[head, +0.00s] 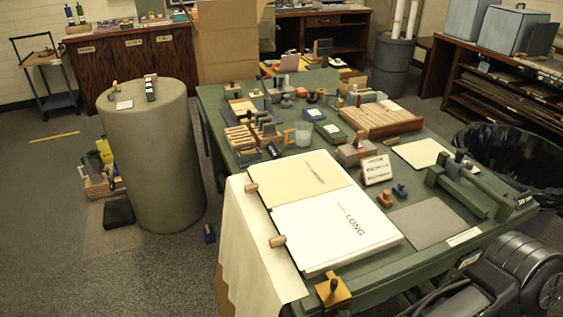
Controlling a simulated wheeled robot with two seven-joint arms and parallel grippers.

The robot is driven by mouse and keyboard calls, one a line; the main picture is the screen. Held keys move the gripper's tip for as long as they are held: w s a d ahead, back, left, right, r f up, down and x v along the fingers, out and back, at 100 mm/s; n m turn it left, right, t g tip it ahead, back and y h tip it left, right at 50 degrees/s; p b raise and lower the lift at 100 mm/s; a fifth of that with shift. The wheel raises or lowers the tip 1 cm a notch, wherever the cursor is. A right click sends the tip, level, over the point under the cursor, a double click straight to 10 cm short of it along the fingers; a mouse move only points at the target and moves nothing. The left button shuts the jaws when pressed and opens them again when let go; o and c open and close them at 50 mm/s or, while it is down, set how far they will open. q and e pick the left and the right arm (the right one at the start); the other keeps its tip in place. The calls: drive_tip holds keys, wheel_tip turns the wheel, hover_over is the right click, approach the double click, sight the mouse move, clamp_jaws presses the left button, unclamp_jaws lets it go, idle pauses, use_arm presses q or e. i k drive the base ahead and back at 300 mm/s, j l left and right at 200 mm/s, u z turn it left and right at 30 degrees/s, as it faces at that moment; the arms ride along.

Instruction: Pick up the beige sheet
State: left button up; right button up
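A pale yellow-beige sheet (298,178) lies flat on the green table, with small print near its right side. It lies against a large white sheet or pad (335,228) marked "LONG". A long cream sheet (252,245) hangs over the table's left edge, with two wooden pegs or handles at its border. A smaller cream sheet (421,153) lies farther right on the table. I cannot tell for certain which of these the name "beige sheet" means. Neither gripper shows; only a black part of my arm enters at the bottom right.
A grey sheet (426,222), a green press frame (470,180), a small printed card (377,169) and a wooden clamp (333,294) surround the sheets. Wooden racks (382,118) and small tools crowd the table's back. A tall round pillar (155,160) stands left; a black bin (510,158) stands right.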

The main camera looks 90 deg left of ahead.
sight(287, 181)
drive_tip(key=k+j, duration=1)
drive_tip(key=j, duration=0.25)
drive_tip(key=k+j, duration=1)
drive_tip(key=j, duration=0.25)
